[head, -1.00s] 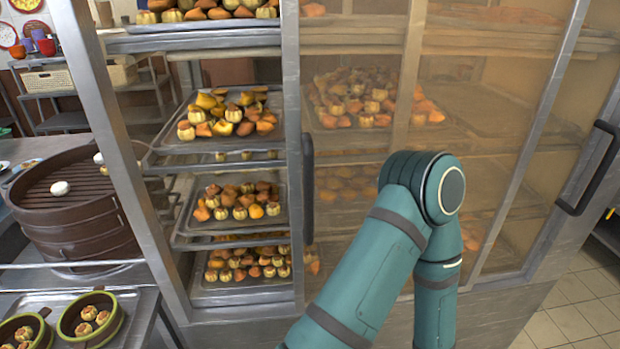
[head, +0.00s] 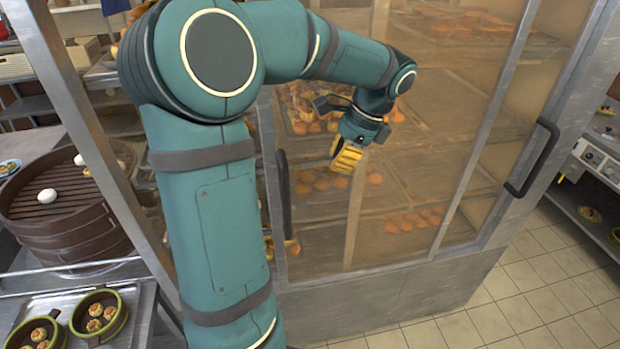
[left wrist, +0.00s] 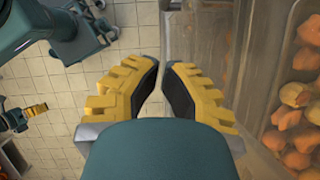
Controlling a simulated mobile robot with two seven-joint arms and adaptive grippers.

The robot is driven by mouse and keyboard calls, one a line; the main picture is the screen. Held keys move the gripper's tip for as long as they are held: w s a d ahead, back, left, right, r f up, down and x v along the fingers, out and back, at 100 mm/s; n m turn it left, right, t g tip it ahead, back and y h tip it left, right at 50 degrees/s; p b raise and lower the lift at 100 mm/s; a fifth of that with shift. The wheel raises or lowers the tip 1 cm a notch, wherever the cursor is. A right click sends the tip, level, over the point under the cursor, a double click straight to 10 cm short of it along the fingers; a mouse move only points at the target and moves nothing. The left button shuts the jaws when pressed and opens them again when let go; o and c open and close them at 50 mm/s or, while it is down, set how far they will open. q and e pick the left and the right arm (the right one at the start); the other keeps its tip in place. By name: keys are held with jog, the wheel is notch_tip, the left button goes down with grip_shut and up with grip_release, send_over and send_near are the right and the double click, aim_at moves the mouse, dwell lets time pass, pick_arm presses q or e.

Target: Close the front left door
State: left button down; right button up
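The cabinet's front left door (head: 315,262) is a tinted glass panel in a metal frame. A dark vertical handle (head: 284,195) stands near its left edge. It stands open: a gap lies between it and the left post, mostly hidden behind my left arm. My left gripper (head: 346,158), with yellow fingers, is in front of the glass, right of the handle. In the left wrist view its fingertips (left wrist: 162,65) nearly meet, with nothing between them. My right gripper (left wrist: 35,112) shows small at the left of that view; its opening is unclear.
The front right door (head: 500,150) has a dark handle (head: 533,160). Trays of buns show through the glass. A brown steamer (head: 60,220) and a metal tray (head: 60,305) with bowls stand at left. Tiled floor (head: 530,285) is clear at right.

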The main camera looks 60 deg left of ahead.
pick_arm(q)
jog(key=s+a+f+b, duration=0.1)
jog(key=s+a+f, duration=0.3)
jog(key=f, duration=0.5)
jog(key=shift+s+a, duration=0.15)
jog(key=shift+s, duration=1.05)
pick_arm(e)
jog(key=shift+f, duration=0.7)
pick_arm(q)
jog(key=shift+f, duration=0.1)
pick_arm(e)
jog(key=shift+s, duration=0.1)
